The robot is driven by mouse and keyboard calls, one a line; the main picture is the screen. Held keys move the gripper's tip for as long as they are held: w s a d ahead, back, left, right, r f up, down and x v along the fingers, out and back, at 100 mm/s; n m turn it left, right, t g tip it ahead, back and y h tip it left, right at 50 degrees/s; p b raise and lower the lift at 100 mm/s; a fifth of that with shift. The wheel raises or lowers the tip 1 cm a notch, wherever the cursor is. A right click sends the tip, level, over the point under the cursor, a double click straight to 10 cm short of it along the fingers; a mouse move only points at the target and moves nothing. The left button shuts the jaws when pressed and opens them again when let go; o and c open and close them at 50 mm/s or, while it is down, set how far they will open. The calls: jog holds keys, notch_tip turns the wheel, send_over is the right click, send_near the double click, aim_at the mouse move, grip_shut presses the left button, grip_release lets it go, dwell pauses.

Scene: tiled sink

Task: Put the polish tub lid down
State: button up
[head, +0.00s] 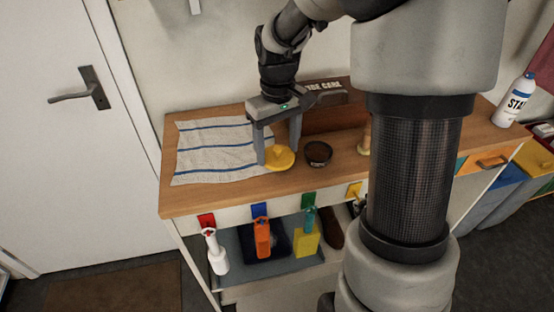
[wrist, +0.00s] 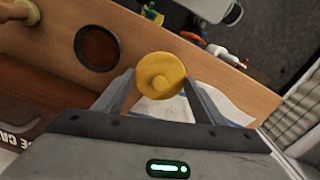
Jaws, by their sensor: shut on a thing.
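The polish tub lid is a round yellow disc with a raised knob (head: 279,158). It is between the fingers of my gripper (head: 279,157), which is shut on it. The lid also shows in the wrist view (wrist: 160,75), between both fingertips. In the head view it is near the right edge of the striped cloth, and I cannot tell whether it touches the surface. The open dark polish tub (head: 318,154) stands on the wooden top just right of the lid. It also shows in the wrist view (wrist: 97,47).
A white cloth with blue stripes (head: 213,150) lies on the left of the wooden bench top (head: 345,172). A dark shoe care box (head: 325,95) stands at the back. A white bottle (head: 514,102) stands far right.

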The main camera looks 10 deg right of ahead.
aim_at(277, 151)
jog(key=shift+f, duration=1.7)
jog(key=shift+f+b, duration=0.15)
jog(key=shift+b, duration=0.15)
jog(key=o, duration=1)
